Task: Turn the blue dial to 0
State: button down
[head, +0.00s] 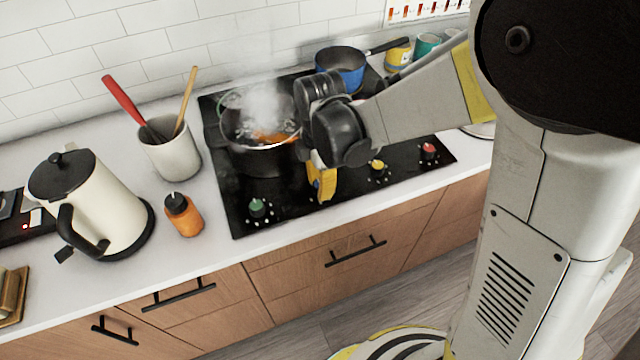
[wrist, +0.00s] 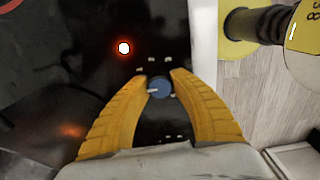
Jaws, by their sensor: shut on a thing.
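The blue dial (wrist: 160,87) is on the black cooktop (head: 236,213), between my two yellow fingers in the wrist view. A pale pointer mark on it points left in that view. My gripper (wrist: 160,79) is shut on the dial, with a fingertip at each side; it also shows in the head view (head: 321,186), reaching down to the cooktop's front strip. There the dial is hidden by the fingers. I cannot read which setting the dial is at.
Green (head: 257,207), yellow (head: 377,168) and red (head: 428,151) dials stand along the same strip. A steaming pot (head: 255,150) is close behind my gripper, and a blue pan (head: 345,70) is farther back. A white-hot spot with a red glow (wrist: 124,48) shows near the dial.

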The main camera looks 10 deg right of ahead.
jog(key=c, duration=1)
grip_release()
jog(key=shift+c, duration=0.2)
notch_tip(320, 180, up, 12)
jog(key=s+d+r+m+t, duration=0.1)
jog(key=s+d+m+t, duration=0.2)
jog(key=m, duration=0.7)
jog(key=s+d+r+m+t, duration=0.1)
jog(key=s+d+m+t, duration=0.3)
jog(key=s+d+m, duration=0.3)
jog(key=d+m, duration=0.3)
jog(key=m, duration=0.1)
jog(key=shift+s+d+r, duration=0.25)
jog(key=shift+s+r, duration=0.15)
